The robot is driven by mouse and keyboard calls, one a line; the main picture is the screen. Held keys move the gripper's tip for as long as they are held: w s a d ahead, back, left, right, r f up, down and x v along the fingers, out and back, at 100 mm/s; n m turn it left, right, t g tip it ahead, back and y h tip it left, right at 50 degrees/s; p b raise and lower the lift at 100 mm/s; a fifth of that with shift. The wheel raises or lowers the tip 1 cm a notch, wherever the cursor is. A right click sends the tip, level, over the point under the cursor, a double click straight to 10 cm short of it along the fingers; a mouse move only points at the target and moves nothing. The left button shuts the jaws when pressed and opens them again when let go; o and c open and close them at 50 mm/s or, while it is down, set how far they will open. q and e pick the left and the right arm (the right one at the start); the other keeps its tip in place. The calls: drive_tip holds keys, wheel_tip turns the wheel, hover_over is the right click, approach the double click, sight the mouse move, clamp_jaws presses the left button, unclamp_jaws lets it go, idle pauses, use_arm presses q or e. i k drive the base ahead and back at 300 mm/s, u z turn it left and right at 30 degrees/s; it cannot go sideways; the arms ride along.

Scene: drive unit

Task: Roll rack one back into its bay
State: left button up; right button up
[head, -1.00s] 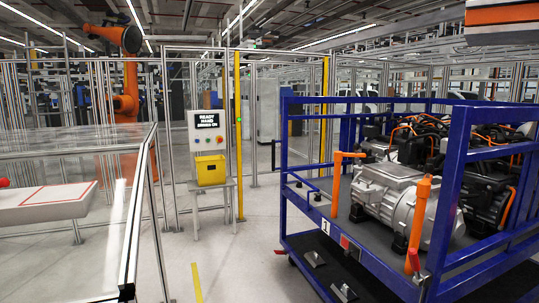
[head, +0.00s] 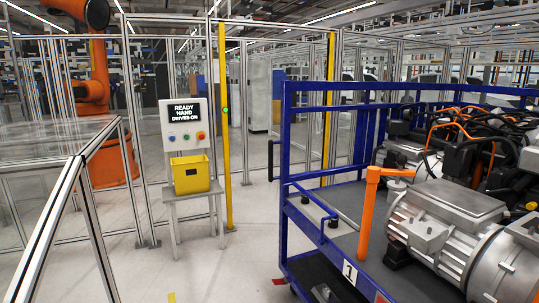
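Rack one is a blue-framed cart (head: 287,150) on the right side of the head view, marked with a white "1" plate (head: 349,272). It carries silver and black drive units (head: 455,215) on a grey deck, with an orange upright post (head: 368,212) near its front edge. A blue handle bar (head: 310,203) is on its left end. The rack's right part runs out of the picture. Neither of my grippers is in view. The floor markings of a bay are not clearly visible.
A control panel (head: 184,124) reading "READY HAND DRIVES ON" stands over a yellow bin (head: 191,174) on a small table (head: 190,192). A yellow post (head: 224,120) is beside it. Clear-panelled fencing (head: 60,212) closes the left. Grey floor (head: 225,265) lies open between.

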sight(465, 229)
drive_tip(key=i, duration=0.7)
drive_tip(key=u, duration=0.35)
drive_tip(key=i, duration=3.15)
drive_tip(key=z, duration=1)
